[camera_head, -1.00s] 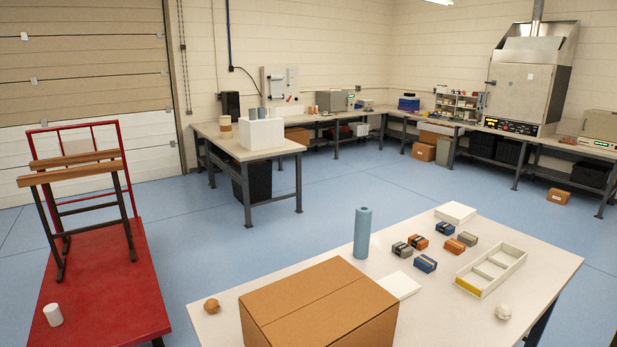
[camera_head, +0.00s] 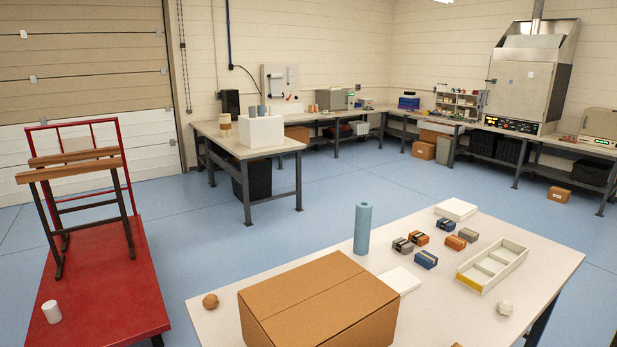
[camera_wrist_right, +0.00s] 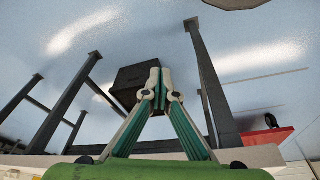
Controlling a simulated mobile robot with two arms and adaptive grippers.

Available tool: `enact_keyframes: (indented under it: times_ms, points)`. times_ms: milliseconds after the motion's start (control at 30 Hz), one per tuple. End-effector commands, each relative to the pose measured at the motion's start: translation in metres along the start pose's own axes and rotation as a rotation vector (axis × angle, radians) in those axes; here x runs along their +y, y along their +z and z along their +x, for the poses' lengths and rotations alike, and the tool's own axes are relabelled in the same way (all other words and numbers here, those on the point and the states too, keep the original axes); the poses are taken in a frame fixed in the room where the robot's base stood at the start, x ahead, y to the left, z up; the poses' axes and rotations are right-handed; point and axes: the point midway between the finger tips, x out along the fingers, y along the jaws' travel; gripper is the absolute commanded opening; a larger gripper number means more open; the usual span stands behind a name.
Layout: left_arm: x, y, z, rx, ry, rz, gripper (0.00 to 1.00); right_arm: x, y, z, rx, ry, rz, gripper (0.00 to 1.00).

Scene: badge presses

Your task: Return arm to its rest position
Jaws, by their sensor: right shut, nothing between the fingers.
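My right gripper (camera_wrist_right: 160,75) shows in the right wrist view, with its pale and green fingers together at the tips. Nothing is held between them. Behind the fingertips are a dark bin (camera_wrist_right: 132,78) and dark table legs, seen from an odd angle, with blue floor around them. The fingers appear apart from these things. Neither gripper shows in the head view, and my left gripper is in no view.
A white table (camera_head: 430,315) stands close in front. It bears a cardboard box (camera_head: 315,300), a blue cylinder (camera_head: 362,229), several small boxes and a divided tray (camera_head: 492,265). A red cart (camera_head: 105,290) stands at the left. Blue floor (camera_head: 340,185) is clear beyond.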

Motion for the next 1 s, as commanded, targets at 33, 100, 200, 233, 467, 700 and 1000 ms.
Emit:
enact_keyframes:
  times_ms: [33,100,200,233,467,700,1000]
  points:
    - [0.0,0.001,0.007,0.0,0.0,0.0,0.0,-0.002,0.016,0.033,-0.021,-0.002,-0.002,0.0]
    - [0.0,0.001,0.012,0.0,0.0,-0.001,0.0,-0.003,0.036,0.069,-0.035,-0.004,-0.005,0.0]
    - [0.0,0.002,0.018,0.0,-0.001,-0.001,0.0,-0.005,0.07,0.115,-0.057,-0.006,-0.009,0.0]
    - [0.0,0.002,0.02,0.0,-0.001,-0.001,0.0,-0.006,0.081,0.128,-0.065,-0.007,-0.01,0.0]
    - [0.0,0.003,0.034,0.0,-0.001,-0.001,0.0,-0.009,0.176,0.203,-0.112,-0.012,-0.022,0.0]
    - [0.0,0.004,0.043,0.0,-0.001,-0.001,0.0,-0.01,0.249,0.233,-0.142,-0.014,-0.031,0.0]
    - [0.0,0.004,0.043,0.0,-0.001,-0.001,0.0,-0.009,0.264,0.235,-0.147,-0.015,-0.033,0.0]
